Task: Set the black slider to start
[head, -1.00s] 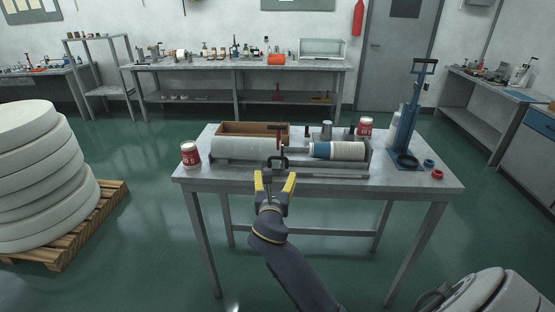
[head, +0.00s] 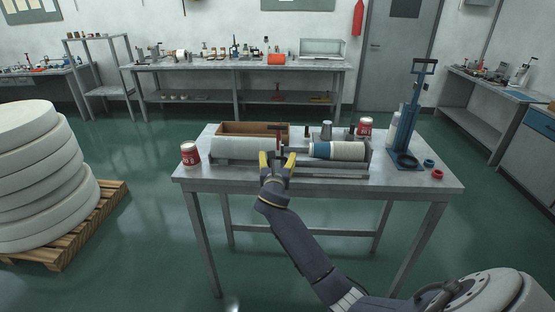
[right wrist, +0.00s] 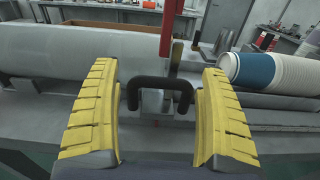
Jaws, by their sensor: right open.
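The black slider shows as a black U-shaped handle (right wrist: 160,92) in the right wrist view, on the front of the bench machine between the pale roller and the cup stack. My right gripper (head: 277,157) is open at the machine's front in the head view. In the right wrist view its yellow fingers (right wrist: 158,72) stand on either side of the handle, with visible gaps to both. The gripper hides most of the handle in the head view. My left gripper is not in view.
A long pale roller (head: 240,149) lies left of the handle, and a stack of blue and white cups (head: 338,151) lies right. A red upright lever (right wrist: 167,28) rises just behind the handle. Red cans and a blue press (head: 408,125) stand on the table (head: 440,184).

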